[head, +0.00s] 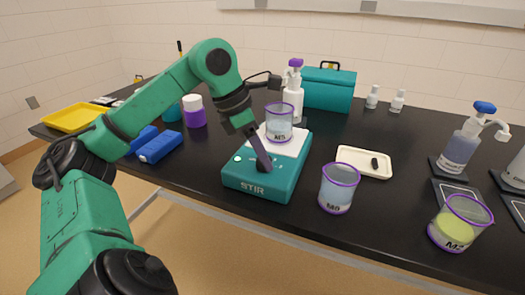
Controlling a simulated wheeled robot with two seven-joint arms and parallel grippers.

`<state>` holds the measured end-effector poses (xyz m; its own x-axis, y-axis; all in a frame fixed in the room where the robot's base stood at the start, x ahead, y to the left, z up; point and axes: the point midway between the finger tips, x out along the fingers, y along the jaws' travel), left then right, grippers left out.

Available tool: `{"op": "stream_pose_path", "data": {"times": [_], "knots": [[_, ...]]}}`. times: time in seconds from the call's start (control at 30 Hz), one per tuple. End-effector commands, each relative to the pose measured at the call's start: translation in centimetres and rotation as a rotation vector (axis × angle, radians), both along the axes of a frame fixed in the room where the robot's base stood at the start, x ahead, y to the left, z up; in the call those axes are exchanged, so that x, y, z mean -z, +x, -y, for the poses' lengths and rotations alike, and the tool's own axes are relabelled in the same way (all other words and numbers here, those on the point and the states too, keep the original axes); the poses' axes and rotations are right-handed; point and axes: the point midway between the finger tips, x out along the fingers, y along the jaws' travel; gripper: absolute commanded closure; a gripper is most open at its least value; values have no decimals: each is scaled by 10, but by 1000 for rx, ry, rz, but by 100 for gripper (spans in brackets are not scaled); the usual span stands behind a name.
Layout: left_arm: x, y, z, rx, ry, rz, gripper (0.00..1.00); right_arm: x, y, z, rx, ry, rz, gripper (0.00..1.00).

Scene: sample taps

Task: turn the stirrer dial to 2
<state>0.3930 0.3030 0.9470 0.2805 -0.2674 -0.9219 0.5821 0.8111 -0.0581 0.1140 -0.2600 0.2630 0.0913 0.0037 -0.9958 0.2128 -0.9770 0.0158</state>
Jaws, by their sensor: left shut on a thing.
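The teal stirrer (256,190) marked STIR stands near the table's front edge. A small green light (237,159) glows on the left of its sloped front panel. A purple-rimmed beaker (279,124) of pale liquid stands on its white top plate. My left gripper (263,163) reaches down from the upper left, its fingers shut at the front panel where the dial sits. The fingers hide the dial, so its setting and scale cannot be read. My right gripper is not in view.
A second purple-rimmed beaker (338,188) stands right of the stirrer, close to it. A cream tray (350,155) with a small dark bar lies behind it. A beaker of yellow liquid (459,224) and a pump bottle (460,146) stand at right. A blue block (160,147) lies left.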

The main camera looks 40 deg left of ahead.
Motion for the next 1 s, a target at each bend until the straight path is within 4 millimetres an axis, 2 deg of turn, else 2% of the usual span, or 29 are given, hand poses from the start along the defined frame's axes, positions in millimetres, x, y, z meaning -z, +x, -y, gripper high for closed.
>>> {"op": "stream_pose_path", "data": {"times": [0.7, 1.0], "knots": [[-6, 2, 0, 635, -2, -3, 100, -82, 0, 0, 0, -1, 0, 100], [-3, 3, -1, 773, 0, -1, 100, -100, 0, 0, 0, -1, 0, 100]]}}
